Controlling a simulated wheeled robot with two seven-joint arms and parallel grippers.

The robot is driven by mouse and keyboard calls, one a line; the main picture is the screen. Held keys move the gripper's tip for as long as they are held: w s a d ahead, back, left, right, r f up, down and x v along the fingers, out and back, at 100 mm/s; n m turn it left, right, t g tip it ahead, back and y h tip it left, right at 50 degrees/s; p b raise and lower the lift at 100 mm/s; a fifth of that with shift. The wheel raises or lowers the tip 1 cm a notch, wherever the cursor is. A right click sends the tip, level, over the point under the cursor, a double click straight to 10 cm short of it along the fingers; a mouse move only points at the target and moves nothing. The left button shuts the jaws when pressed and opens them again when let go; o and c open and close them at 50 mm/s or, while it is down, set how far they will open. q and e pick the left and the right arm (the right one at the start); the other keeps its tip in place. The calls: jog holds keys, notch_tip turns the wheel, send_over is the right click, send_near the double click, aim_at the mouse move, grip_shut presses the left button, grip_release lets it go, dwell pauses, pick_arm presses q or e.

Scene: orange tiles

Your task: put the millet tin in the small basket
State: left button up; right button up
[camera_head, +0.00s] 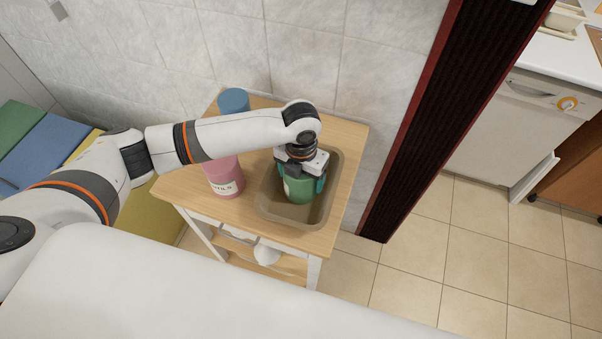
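A green tin (298,190) is inside the outline of the small brown basket (290,236) on a small wooden table. Its label is not readable from here. My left gripper (302,184) is above it, pointing down, with its teal fingers on either side of the tin and close against it. The gripper hides the tin's top, and I cannot tell whether the tin's base touches the basket floor. My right gripper is not in view.
A pink labelled tin (225,178) and a blue tin (233,101) stand on the wooden table (180,188), left of the basket. My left arm passes over the table between them. A tiled wall is behind, and a dark red-edged door frame (425,110) is to the right.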

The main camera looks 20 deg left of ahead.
pick_arm(q)
jog(key=shift+o, duration=1.3)
jog(key=shift+r, duration=0.55)
notch_tip(320, 180, up, 11)
jog(key=shift+r+b, duration=0.1)
jog(key=shift+b, duration=1.05)
